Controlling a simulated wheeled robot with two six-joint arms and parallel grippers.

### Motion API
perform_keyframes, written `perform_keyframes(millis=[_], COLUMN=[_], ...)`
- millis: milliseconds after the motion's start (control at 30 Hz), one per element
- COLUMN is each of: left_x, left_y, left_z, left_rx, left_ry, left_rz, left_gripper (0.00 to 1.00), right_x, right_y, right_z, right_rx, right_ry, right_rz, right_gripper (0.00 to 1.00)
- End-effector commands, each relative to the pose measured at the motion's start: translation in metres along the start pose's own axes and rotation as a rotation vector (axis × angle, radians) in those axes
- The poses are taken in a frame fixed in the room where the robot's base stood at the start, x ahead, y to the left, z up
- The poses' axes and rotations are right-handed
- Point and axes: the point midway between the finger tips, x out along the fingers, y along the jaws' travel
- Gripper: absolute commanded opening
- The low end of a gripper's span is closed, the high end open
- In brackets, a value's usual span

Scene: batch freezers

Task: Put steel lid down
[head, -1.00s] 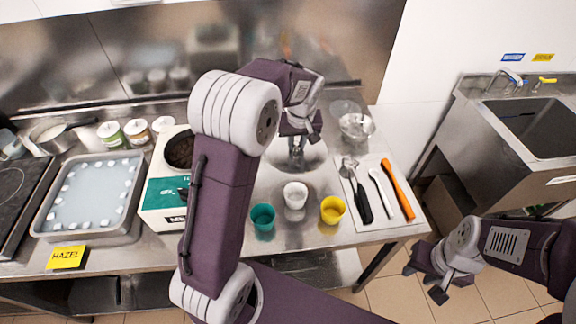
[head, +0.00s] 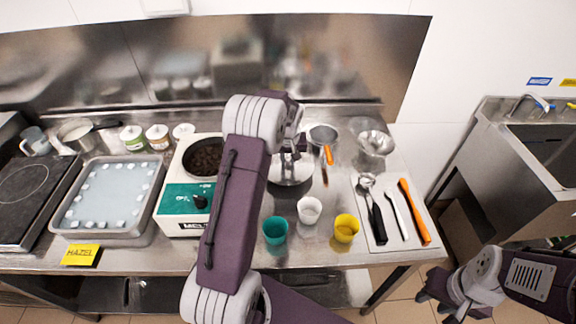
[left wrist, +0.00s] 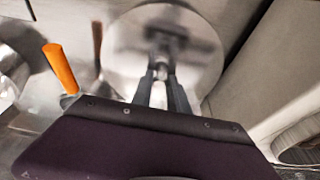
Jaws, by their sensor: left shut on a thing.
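The steel lid (head: 290,181) is a round shiny disc with a knob in its middle. It fills the upper middle of the left wrist view (left wrist: 125,60). My left gripper (head: 291,147) is shut on the lid's knob, as the left wrist view (left wrist: 162,78) shows. The lid is flat, to the right of the melter. I cannot tell whether it touches the counter. My left forearm hides part of the space between them. My right gripper (head: 440,300) is empty and off the counter at lower right, its fingers apart.
The melter (head: 180,198) has an open pot of dark contents. An orange-handled tool (head: 328,155) stands just right of the lid. Teal (head: 275,231), white (head: 310,210) and yellow (head: 346,229) cups stand in front. A mat (head: 385,236) with utensils lies at right.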

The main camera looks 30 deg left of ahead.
Motion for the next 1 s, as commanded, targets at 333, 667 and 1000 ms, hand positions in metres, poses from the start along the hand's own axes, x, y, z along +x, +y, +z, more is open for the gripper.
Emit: perform_keyframes(millis=[333, 667, 1000], left_x=[0.035, 0.038, 0.035], left_y=[0.000, 0.000, 0.001], left_z=[0.011, 0.012, 0.011], left_rx=[0.001, 0.001, 0.001], left_ry=[-0.001, -0.002, -0.002], left_rz=[0.000, 0.000, 0.000], left_gripper=[0.00, 0.37, 0.42], right_x=[-0.004, -0.001, -0.004], right_y=[0.000, 0.000, 0.000], right_z=[0.000, 0.000, 0.000], right_rx=[0.000, 0.000, 0.000], right_ry=[0.000, 0.000, 0.000], right_rz=[0.000, 0.000, 0.000], right_gripper=[0.36, 0.36, 0.36])
